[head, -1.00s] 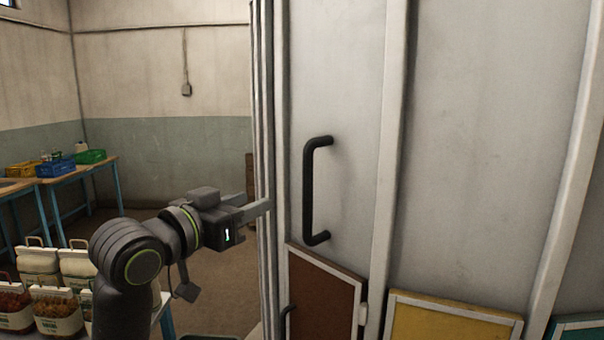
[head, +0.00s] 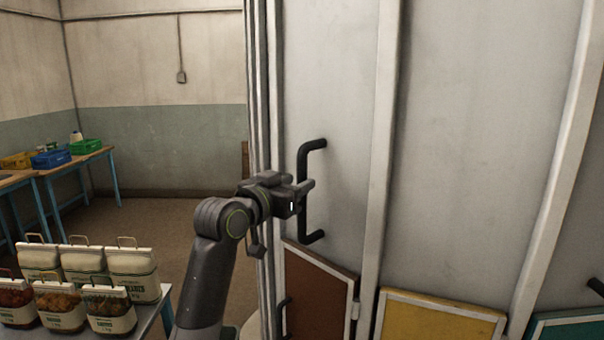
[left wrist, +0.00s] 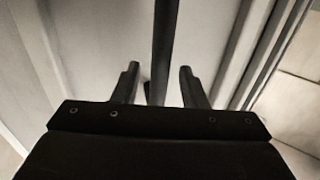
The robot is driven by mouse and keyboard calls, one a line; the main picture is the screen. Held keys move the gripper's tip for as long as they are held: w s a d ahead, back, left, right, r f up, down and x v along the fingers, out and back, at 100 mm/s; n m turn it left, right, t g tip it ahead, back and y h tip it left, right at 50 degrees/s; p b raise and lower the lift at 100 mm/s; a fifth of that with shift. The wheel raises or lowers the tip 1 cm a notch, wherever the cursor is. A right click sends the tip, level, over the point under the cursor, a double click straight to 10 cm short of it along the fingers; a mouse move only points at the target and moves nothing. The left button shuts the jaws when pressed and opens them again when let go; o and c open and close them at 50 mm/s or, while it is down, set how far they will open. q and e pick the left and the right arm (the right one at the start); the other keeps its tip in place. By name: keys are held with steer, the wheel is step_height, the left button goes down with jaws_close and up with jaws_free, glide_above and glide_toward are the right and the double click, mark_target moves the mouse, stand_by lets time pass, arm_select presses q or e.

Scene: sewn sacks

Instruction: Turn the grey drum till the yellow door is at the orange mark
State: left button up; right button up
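The grey drum (head: 470,150) fills the right half of the head view, with pale upright ribs. A black bar handle (head: 304,190) stands on it, and its bar also shows in the left wrist view (left wrist: 164,45). The yellow door (head: 437,318) is low on the drum, right of a brown door (head: 318,295); its lower part is cut off. My left gripper (head: 306,188) is at the handle. In the left wrist view its fingers (left wrist: 158,85) are apart, with the bar between them and gaps on both sides. I see no orange mark. My right gripper is out of view.
A teal door (head: 570,328) shows at the bottom right, below a dark bar (head: 597,287) at the edge. Several filled sacks (head: 82,278) stand on a table at lower left. Blue-legged tables with crates (head: 50,159) stand farther back. The floor between is clear.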

arm_select(q)
steer(key=shift+p+x, duration=0.4)
steer(key=shift+x, duration=1.05)
jaws_close()
stand_by(0.5)
